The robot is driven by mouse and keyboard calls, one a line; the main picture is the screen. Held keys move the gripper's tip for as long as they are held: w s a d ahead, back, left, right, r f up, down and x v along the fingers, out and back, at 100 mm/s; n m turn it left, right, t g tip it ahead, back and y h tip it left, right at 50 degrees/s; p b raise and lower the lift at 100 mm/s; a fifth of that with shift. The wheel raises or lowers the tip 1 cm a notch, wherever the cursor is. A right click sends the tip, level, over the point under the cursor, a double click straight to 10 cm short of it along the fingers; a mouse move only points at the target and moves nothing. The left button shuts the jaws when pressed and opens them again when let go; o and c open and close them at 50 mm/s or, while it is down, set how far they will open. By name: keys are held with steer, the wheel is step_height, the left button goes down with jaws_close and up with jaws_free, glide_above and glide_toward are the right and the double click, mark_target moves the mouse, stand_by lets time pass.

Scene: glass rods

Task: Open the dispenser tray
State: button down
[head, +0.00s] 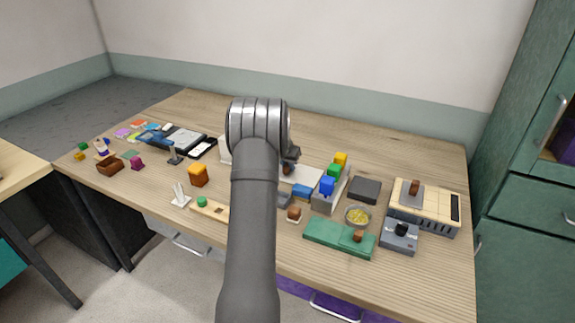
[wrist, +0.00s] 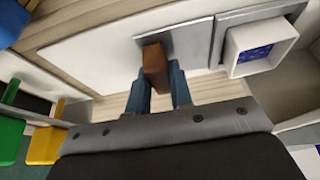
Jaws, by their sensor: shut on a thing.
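In the wrist view, my gripper (wrist: 160,92) is shut on a brown block-shaped handle (wrist: 155,66), one blue-grey finger on each side. The handle stands at the edge of a grey plate (wrist: 188,42), which looks like the dispenser tray. A white surface (wrist: 90,55) lies to the left of the plate. In the head view, my gripper (head: 292,156) is partly hidden behind my arm, with the brown handle (head: 287,169) just below it. The arm also covers much of the dispenser, so how far the tray is out cannot be told.
A white square holder with a blue inside (wrist: 254,52) stands right of the plate in the wrist view. In the head view, blue (head: 326,187) and yellow (head: 341,159) blocks, a green board (head: 325,234) and a yellow-filled bowl (head: 358,216) stand to the right.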

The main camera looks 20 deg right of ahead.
steer(key=s+d, duration=0.6)
steer(key=s, duration=0.1)
steer(key=shift+d, duration=0.4)
steer(key=c, duration=1.3)
jaws_free()
steer(key=shift+r, duration=0.15)
steer(key=v, duration=1.7)
steer(key=shift+a, duration=0.1)
